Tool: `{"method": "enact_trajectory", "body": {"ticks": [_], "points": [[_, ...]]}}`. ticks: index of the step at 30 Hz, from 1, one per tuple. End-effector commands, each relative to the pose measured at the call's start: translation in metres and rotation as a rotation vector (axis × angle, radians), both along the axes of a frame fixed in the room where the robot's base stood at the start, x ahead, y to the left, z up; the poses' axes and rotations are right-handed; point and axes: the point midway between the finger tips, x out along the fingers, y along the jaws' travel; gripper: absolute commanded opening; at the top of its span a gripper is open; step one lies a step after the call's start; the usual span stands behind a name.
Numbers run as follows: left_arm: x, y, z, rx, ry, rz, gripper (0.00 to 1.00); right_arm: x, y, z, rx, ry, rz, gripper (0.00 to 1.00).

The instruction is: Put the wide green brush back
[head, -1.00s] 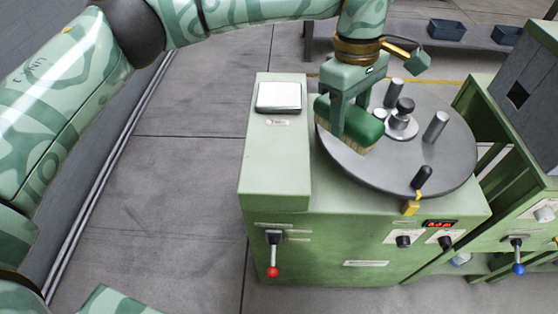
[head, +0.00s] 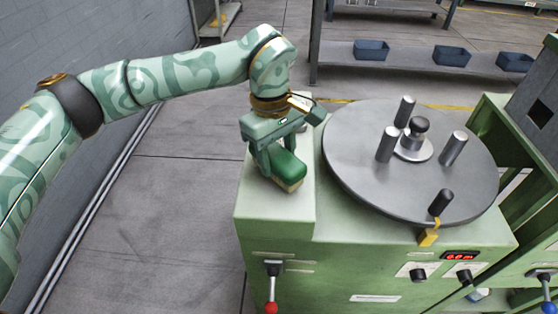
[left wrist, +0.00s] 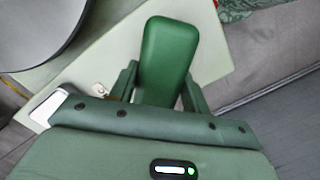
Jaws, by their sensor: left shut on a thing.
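The wide green brush (head: 289,168) has a green back and pale bristles. My left gripper (head: 274,160) is shut on it, over the left part of the green machine's top (head: 260,208). In the left wrist view the brush (left wrist: 168,55) sits between the fingers of my left gripper (left wrist: 160,88), with the pale machine top beneath. I cannot tell whether the bristles touch the top. The white plate on the machine top is mostly hidden by the gripper in the head view; its edge (left wrist: 50,107) shows in the left wrist view. My right gripper is not in view.
A round grey turntable (head: 350,170) with several upright metal pegs and a dark handle is right of the brush. A red-knobbed lever (head: 271,290) is on the machine's front. A shelf with blue bins (head: 371,49) stands behind. Open floor lies left.

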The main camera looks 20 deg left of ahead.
Motion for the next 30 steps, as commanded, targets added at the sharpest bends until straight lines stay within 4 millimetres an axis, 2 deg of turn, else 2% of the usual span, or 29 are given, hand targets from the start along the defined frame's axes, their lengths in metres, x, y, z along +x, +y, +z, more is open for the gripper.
{"method": "enact_trajectory", "body": {"ticks": [1,3,11,12,14,15,24,26,30], "points": [[0.001,0.0,-0.014,0.0,0.006,0.0,0.26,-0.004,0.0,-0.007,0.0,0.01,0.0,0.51],[0.001,0.0,-0.014,0.0,0.002,0.001,0.22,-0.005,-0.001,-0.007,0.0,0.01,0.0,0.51],[0.0,0.0,-0.013,0.001,0.0,0.001,0.22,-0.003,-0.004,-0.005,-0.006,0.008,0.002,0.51],[0.0,0.0,-0.014,0.001,0.0,0.001,0.5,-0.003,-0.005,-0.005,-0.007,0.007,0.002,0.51],[0.0,0.0,-0.014,0.001,0.0,0.001,0.66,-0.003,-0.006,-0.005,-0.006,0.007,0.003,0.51],[0.0,0.0,-0.014,0.001,0.0,0.001,0.69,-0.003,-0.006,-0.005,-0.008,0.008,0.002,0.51],[0.0,0.0,-0.01,0.0,0.0,0.001,0.69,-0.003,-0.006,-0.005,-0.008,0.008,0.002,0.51],[0.001,0.001,-0.002,0.002,-0.003,0.001,0.69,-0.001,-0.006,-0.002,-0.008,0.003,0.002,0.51],[0.002,0.004,0.029,0.002,-0.007,0.003,0.69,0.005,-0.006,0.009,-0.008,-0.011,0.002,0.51]]}}
